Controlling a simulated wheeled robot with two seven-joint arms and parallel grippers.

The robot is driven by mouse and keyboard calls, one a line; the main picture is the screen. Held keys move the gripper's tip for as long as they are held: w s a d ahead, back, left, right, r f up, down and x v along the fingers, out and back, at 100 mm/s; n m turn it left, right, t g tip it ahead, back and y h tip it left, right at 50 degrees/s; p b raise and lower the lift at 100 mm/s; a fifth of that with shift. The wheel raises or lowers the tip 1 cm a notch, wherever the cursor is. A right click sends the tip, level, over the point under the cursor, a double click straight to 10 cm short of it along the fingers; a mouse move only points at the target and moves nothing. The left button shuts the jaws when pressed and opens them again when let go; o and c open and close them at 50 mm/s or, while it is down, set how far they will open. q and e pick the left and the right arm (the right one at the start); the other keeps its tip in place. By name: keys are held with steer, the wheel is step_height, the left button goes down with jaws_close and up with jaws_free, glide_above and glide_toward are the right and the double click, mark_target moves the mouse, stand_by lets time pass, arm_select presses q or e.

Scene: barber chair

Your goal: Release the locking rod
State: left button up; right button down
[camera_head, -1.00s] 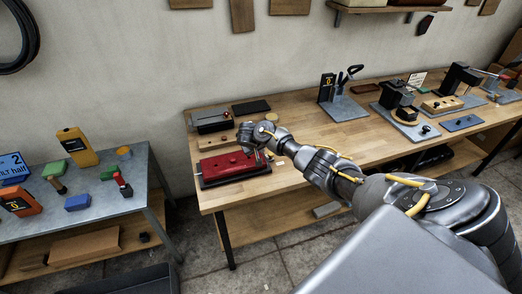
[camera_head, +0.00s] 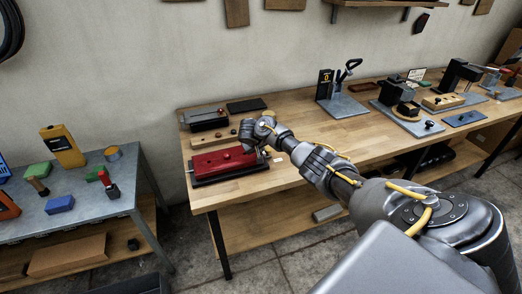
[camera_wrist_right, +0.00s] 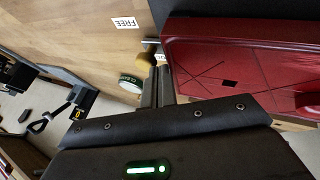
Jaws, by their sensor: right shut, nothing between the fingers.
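A red box (camera_head: 218,161) sits on a black base at the left end of the wooden workbench. In the right wrist view its red top (camera_wrist_right: 240,75) fills the upper right, with thin dark lines and a small dark square hole. My right gripper (camera_head: 250,149) is at the right end of the red box. In the wrist view its fingers (camera_wrist_right: 158,80) are shut and empty, beside the box's edge. Which part is the locking rod, I cannot tell. My left gripper is out of view.
A "FREE" label (camera_wrist_right: 128,24) lies on the bench top near the knob. A dark box (camera_head: 208,118) and a wooden strip (camera_head: 215,138) lie behind the red box. A grey table (camera_head: 95,205) with several tools stands at the left. The bench middle is clear.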

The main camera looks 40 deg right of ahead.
steer(key=shift+s+d+p, duration=0.15)
steer(key=shift+s+d, duration=0.1)
steer(key=shift+d, duration=0.4)
steer(key=shift+s+d+p, duration=0.15)
steer(key=shift+s+d, duration=0.1)
steer(key=shift+d, duration=0.4)
steer(key=shift+s+d+p, duration=0.15)
steer(key=shift+s+d, duration=0.1)
steer(key=shift+d, duration=0.4)
steer(key=shift+w+a+r, duration=0.1)
steer(key=shift+a+r, duration=0.05)
steer(key=shift+r, duration=0.05)
steer(key=p+v, duration=0.9)
steer(key=p, duration=0.1)
steer(key=shift+r, duration=0.3)
